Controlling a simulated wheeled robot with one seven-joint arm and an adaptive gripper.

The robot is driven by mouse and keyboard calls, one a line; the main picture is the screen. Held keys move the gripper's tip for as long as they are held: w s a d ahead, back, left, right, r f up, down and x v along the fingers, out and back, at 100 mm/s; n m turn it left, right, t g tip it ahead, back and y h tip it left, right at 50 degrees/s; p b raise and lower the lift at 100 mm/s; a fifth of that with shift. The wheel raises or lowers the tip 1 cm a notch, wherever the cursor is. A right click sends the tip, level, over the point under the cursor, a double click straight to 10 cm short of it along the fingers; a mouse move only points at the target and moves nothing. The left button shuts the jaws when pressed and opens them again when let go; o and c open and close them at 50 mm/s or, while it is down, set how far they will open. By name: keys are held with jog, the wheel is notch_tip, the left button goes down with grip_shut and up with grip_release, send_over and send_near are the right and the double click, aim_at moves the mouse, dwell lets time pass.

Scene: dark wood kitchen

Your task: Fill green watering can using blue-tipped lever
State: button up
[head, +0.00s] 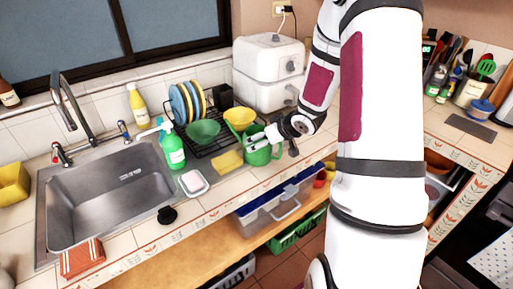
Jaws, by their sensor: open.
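The green watering can (260,156) stands on the tiled counter, right of the dish rack and at the counter's front edge. My gripper (279,142) is open just at the can's right side. It partly covers the can, and I cannot tell whether the handle lies between its fingers. The blue-tipped lever (123,129) is on the right of the faucet (75,105), behind the metal sink (125,188). A red-tipped lever (58,152) is on the left. No water shows in the sink.
A green soap bottle (173,150), a soap dish (193,183) and a yellow sponge (228,162) stand between sink and can. A dish rack (222,137) holds plates and bowls behind them. A white appliance (267,70) stands behind my arm.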

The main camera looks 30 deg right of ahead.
jog(key=x, duration=0.4)
jog(key=shift+w+a+f, duration=0.2)
jog(key=shift+w, duration=0.2)
jog(key=c, duration=1.3)
